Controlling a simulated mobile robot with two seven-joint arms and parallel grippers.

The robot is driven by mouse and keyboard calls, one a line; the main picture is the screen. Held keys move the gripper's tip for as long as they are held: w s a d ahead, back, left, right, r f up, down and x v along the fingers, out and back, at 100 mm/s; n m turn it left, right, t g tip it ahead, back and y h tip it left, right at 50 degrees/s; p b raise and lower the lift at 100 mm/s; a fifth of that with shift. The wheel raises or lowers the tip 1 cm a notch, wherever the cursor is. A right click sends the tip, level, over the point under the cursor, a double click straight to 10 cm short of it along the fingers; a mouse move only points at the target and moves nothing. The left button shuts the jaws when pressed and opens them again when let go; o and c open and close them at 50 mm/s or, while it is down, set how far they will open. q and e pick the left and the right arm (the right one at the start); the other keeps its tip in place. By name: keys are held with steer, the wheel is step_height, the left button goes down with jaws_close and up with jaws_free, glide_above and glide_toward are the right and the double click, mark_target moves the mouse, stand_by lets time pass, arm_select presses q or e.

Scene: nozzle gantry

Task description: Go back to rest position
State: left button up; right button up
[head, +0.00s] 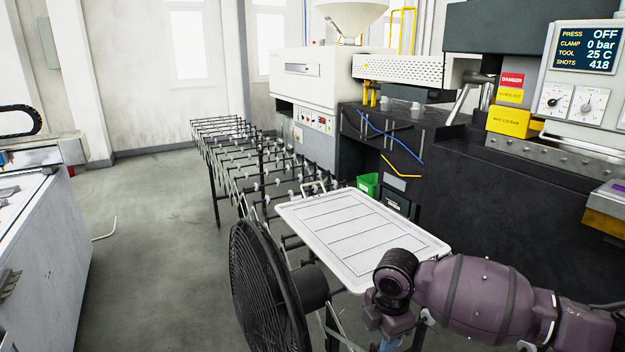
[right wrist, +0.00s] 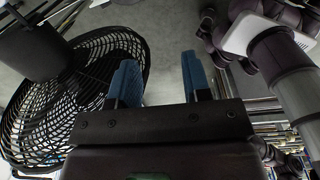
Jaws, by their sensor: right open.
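My right arm comes in from the right in the head view, in front of the machine. Its gripper (head: 388,344) points down at the bottom edge, with only a bit of blue finger showing. In the right wrist view the two blue fingers of this gripper (right wrist: 160,80) stand apart, with grey floor between them and nothing held. My left gripper is in neither view.
A black fan (head: 262,290) stands close left of my right gripper, and it fills the left of the right wrist view (right wrist: 100,70). A white ribbed tray (head: 350,228) lies behind my wrist. A roller conveyor (head: 240,150) runs back.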

steer(key=w+a+r+m+t+y, duration=0.5)
steer(key=w+a+r+t+y, duration=0.1)
steer(key=w+a+r+t, duration=0.15)
steer(key=s+d+f+m+t+h+b, duration=0.3)
steer(key=s+d+f+m+t, duration=0.4)
steer(key=s+d+f+m, duration=0.7)
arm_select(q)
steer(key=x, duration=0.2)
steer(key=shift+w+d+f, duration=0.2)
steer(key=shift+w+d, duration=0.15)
arm_select(e)
steer(key=s+d+f+m+g+h, duration=0.1)
steer(key=s+d+f, duration=0.2)
steer(key=s+f, duration=0.3)
steer(key=s+d+f+m+g+h, duration=0.1)
steer(key=s+d+f, duration=0.3)
steer(key=s, duration=0.6)
step_height(320, 180, down, 3)
steer(key=shift+s+d+r+m+g+h, duration=0.2)
steer(key=shift+m+g+h, duration=0.1)
steer(key=shift+g+h, duration=0.45)
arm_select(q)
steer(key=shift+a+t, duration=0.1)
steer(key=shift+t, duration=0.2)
arm_select(e)
steer(key=shift+w, duration=0.15)
